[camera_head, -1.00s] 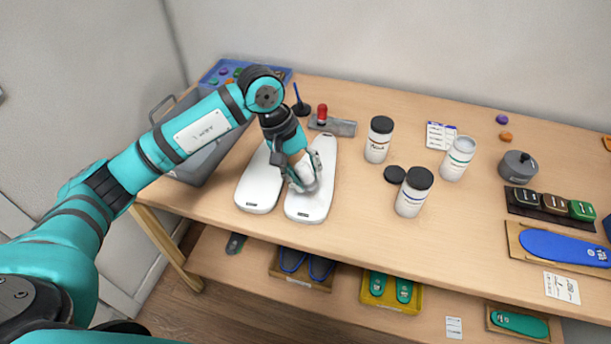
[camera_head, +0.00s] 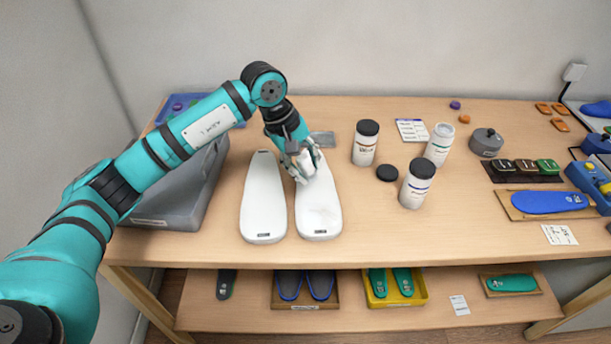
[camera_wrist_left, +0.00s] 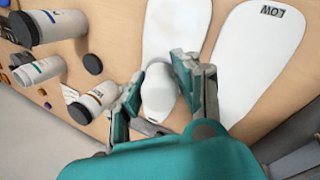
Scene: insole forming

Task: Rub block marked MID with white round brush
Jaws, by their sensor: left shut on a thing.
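Two white sole-shaped blocks lie side by side on the table. The left block (camera_head: 263,200) reads LOW in the left wrist view (camera_wrist_left: 262,60). The right block (camera_head: 318,208) has a label too small to read in the head view; it also shows in the left wrist view (camera_wrist_left: 178,28). My left gripper (camera_head: 306,167) is over the far end of the right block, shut on a white round brush (camera_wrist_left: 160,92). The brush sits between the fingers, its rounded white body over the block; I cannot tell whether it touches. My right gripper is out of view.
White jars (camera_head: 365,143) (camera_head: 417,184) (camera_head: 439,145) and a black lid (camera_head: 387,173) stand right of the blocks. A grey bin (camera_head: 180,190) is on the left. A blue insole (camera_head: 549,202) lies at right. The table front between them is clear.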

